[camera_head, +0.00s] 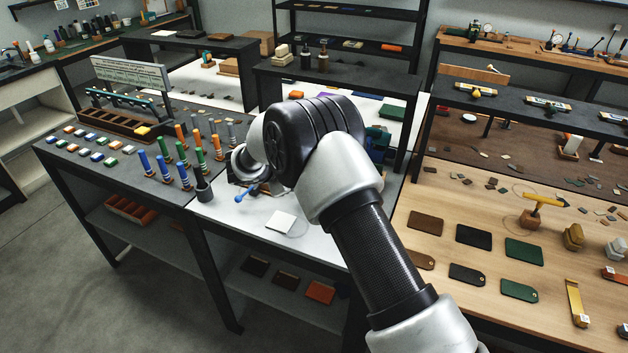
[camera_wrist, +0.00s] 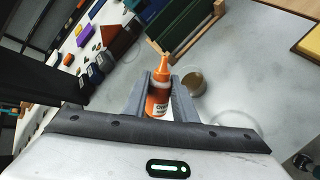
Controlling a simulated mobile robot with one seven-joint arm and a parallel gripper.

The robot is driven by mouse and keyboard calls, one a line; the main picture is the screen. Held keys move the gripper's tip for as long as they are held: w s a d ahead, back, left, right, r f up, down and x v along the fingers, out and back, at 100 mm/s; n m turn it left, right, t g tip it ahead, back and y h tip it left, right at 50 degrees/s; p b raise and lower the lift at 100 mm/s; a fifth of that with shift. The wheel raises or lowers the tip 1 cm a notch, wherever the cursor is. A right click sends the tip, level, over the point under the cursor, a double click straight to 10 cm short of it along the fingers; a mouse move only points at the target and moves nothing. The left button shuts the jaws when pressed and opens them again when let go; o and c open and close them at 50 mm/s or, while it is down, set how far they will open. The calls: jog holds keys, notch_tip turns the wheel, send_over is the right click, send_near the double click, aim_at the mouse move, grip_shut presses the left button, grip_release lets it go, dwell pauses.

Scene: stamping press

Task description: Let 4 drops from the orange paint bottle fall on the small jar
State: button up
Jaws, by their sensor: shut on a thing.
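The orange paint bottle (camera_wrist: 158,101) is in the wrist view, with its pointed nozzle towards the top of the picture and a white label partly showing. My gripper (camera_wrist: 161,92) is shut on it, one finger on each side. The small jar (camera_wrist: 193,83), round with a brownish top, stands on the pale table just right of the bottle's nozzle and right finger. I cannot tell the height of the bottle above the table or how far it is tilted. In the head view my arm hides the gripper, bottle and jar.
A green rack (camera_wrist: 195,35) lies beyond the jar in the wrist view. Dark bottles (camera_wrist: 92,75) stand at the left. In the head view, a white card (camera_head: 280,222) and blue-handled tool (camera_head: 252,191) lie on the white table, beside upright coloured tubes (camera_head: 182,174).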

jog(key=shift+d+r+m+y+p, duration=0.1)
jog(key=shift+r+m+y+p, duration=0.1)
jog(key=shift+m+y+p, duration=0.5)
jog(key=f+b, duration=0.1)
jog(key=y+b, duration=0.1)
jog(key=shift+a+f+b, duration=0.2)
jog(key=shift+f+b, duration=0.1)
jog(key=shift+f, duration=0.05)
jog(key=y+b, duration=0.1)
jog(key=b, duration=0.2)
jog(key=shift+a+f+m+b, duration=0.1)
jog(key=shift+f+m+b, duration=0.2)
jog(key=shift+r+y+b, duration=0.15)
jog(key=shift+y+b, duration=0.25)
jog(key=shift+b, duration=0.25)
jog(key=shift+r, duration=0.4)
jog(key=shift+f+m+b, duration=0.25)
jog(key=shift+m+b, duration=0.05)
jog(key=shift+b, duration=0.15)
jog(key=shift+r+y+b, duration=0.1)
jog(key=shift+y+b, duration=0.4)
jog(key=shift+b, duration=0.1)
jog(key=f+y+b, duration=0.1)
jog(key=b, duration=0.2)
jog(key=m+y+b, duration=0.1)
jog(key=b, duration=0.3)
jog(key=shift+d+f, duration=0.2)
jog(key=shift+f, duration=0.15)
jog(key=shift+a+r+m+y, duration=0.1)
jog(key=shift+r+m+y, duration=0.2)
